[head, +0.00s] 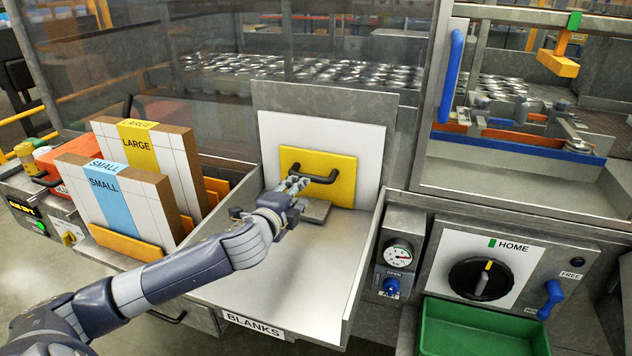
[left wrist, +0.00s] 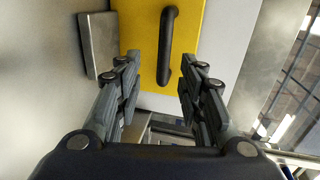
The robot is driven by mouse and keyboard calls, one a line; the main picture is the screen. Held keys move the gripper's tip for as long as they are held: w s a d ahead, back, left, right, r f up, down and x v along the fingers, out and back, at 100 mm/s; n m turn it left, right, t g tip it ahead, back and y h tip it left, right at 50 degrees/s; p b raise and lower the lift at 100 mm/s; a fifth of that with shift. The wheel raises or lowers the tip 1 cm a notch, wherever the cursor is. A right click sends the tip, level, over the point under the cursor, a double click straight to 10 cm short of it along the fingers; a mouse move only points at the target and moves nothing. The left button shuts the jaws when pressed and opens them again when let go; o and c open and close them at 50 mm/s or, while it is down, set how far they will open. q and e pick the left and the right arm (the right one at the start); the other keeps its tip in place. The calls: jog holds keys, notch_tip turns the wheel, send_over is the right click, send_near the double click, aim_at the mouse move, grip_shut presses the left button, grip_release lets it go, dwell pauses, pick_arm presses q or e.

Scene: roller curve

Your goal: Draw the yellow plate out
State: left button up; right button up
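The yellow plate (head: 340,180) is upright against a white panel (head: 365,140) at the back of the metal tray marked BLANKS. It carries a black bar handle (head: 318,176). My left gripper (head: 296,183) is in front of the plate, near the handle's left end. In the left wrist view the yellow plate (left wrist: 192,30) and its handle (left wrist: 167,45) lie ahead of my left gripper (left wrist: 157,75). Its two fingers are apart, with the handle's line between them and nothing visibly held. My right gripper is not in view.
A small grey metal block (head: 315,211) lies below the plate, also visible beside the left finger (left wrist: 98,45). SMALL (head: 105,205) and LARGE (head: 150,160) boards stand left of the tray. The tray floor (head: 290,275) is mostly clear. A green bin (head: 480,330) stands at right.

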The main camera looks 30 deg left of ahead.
aim_at(310, 175)
pick_arm(q)
jog(key=x, duration=0.2)
jog(key=r+p+x, duration=0.1)
jog(key=x, duration=0.1)
jog(key=shift+w+a+f, duration=0.1)
jog(key=shift+w, duration=0.4)
jog(key=x, duration=0.4)
jog(key=shift+w+a+f+p, duration=0.1)
jog(key=shift+w+f+p, duration=0.2)
jog(key=shift+p, duration=0.1)
jog(key=shift+w, duration=0.15)
jog(key=c, duration=0.3)
grip_shut()
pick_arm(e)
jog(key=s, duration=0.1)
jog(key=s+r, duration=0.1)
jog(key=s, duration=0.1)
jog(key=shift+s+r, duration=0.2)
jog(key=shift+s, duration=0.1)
